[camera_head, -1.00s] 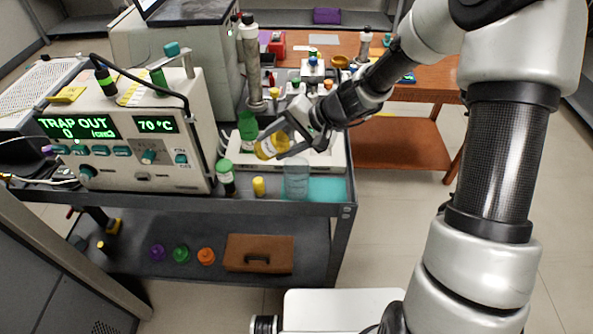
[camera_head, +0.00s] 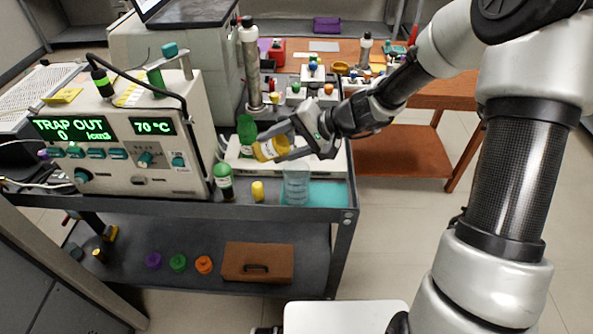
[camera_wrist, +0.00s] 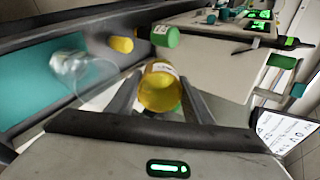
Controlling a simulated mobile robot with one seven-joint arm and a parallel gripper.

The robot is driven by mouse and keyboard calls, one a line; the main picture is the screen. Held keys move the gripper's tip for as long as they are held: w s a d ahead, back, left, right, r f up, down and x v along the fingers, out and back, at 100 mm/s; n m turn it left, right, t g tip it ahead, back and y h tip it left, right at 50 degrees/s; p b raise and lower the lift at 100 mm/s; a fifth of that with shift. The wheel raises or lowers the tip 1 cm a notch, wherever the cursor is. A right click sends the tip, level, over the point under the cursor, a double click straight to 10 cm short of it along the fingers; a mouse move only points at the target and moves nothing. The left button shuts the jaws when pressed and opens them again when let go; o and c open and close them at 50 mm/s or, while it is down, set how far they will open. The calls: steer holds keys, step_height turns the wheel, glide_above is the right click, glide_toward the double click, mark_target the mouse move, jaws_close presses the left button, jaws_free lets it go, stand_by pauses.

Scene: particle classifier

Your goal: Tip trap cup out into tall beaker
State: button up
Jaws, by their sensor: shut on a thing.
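My gripper (camera_head: 290,143) is shut on a yellow cup with a white label, the trap cup (camera_head: 266,151), above the dark cart top. The cup is tilted in the head view, and it also shows between my fingers in the wrist view (camera_wrist: 159,92). The clear tall beaker (camera_head: 296,186) stands upright on a teal mat (camera_head: 330,193) at the cart's front right corner, below and a little right of the cup. It shows at the left in the wrist view (camera_wrist: 82,72). The cup and beaker are apart. I cannot tell the cup's contents.
A green-capped bottle (camera_head: 223,182) and a small yellow cylinder (camera_head: 258,191) stand left of the beaker. A green bottle (camera_head: 246,131) stands behind the cup. The instrument (camera_head: 125,150), reading TRAP OUT 0, is at the left. A white tray (camera_head: 330,160) lies behind the beaker.

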steer(key=shift+d+f+t+y+b, duration=0.25)
steer(key=shift+f+y+b, duration=0.5)
steer(key=shift+b, duration=1.05)
steer(key=shift+r+t+y+b, duration=0.4)
steer(key=shift+y+b, duration=0.35)
steer(key=shift+y, duration=0.3)
steer(key=shift+s+d+r+y+b, duration=0.15)
steer(key=shift+d+y+b, duration=0.25)
steer(key=shift+b, duration=0.5)
steer(key=shift+s+d+r+y+b, duration=0.1)
steer(key=shift+d+y+b, duration=0.25)
steer(key=shift+b, duration=0.55)
steer(key=shift+s+d+r+t+y+b, duration=0.15)
steer(key=shift+t+y+b, duration=0.25)
steer(key=shift+y+b, duration=0.8)
steer(key=shift+d+r+t+y+b, duration=0.15)
steer(key=shift+t+y+b, duration=0.3)
steer(key=shift+b, duration=1.3)
steer(key=shift+d+r+y+b, duration=0.3)
steer(key=shift+r+y+b, duration=0.25)
steer(key=shift+r+y, duration=0.25)
steer(key=shift+y+b, duration=0.3)
steer(key=shift+b, duration=0.05)
